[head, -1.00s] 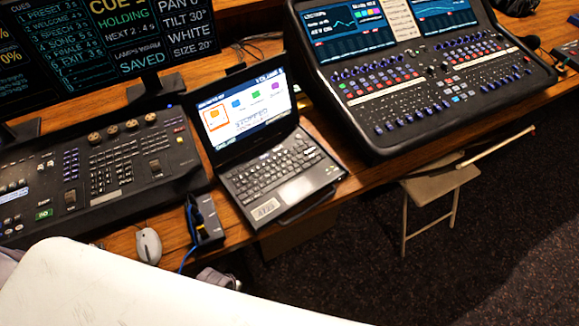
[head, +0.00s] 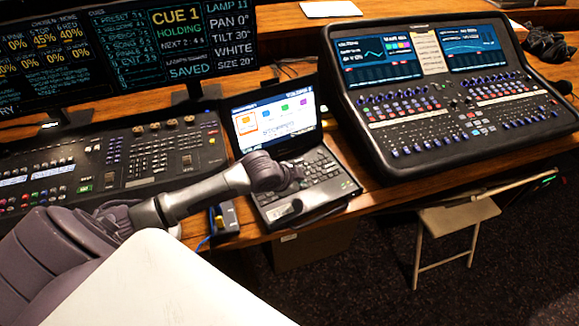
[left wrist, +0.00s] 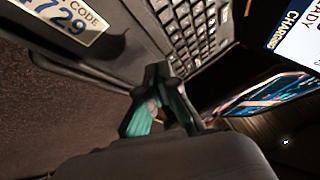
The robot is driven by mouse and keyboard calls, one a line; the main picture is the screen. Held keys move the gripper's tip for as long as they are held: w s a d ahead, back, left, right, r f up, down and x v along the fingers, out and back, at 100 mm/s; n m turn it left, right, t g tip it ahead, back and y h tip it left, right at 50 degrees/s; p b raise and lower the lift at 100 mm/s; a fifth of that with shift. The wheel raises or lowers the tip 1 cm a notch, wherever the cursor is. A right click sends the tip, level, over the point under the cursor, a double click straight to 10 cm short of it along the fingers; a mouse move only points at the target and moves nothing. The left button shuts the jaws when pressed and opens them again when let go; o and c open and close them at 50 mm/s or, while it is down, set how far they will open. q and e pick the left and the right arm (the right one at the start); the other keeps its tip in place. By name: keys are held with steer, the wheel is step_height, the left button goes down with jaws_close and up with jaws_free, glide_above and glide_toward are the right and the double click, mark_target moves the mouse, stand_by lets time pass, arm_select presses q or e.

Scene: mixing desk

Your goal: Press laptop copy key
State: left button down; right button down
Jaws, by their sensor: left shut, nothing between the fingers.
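The open laptop (head: 335,192) stands on the desk between two consoles. Its lit screen (head: 275,112) shows several coloured icons. My left arm reaches over it from the left and hides part of the keyboard. My left gripper (head: 294,178) is above the keyboard's left part, small and dark in the head view. In the left wrist view the gripper (left wrist: 160,72) is shut and empty, with teal finger pads and its tips towards the keyboard (left wrist: 188,28). Contact with a key cannot be told. The copy key cannot be picked out. My right gripper is not in view.
A lighting console (head: 150,150) stands left of the laptop and a large mixing console (head: 455,105) stands right. A small dark box (head: 225,217) is at the desk edge. A sticker (left wrist: 65,18) with digits is on the laptop. A stool (head: 455,215) stands in front.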

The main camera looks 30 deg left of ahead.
arm_select(q)
steer(key=w+a+r+t+y, duration=0.1)
steer(key=w+a+r, duration=0.6)
steer(key=a, duration=0.3)
steer(key=shift+t, duration=0.3)
step_height(320, 180, down, 7)
steer(key=b, duration=0.7)
steer(key=shift+b, duration=0.4)
steer(key=shift+w+f, duration=0.1)
steer(key=shift+f, duration=0.75)
steer(key=shift+f, duration=0.2)
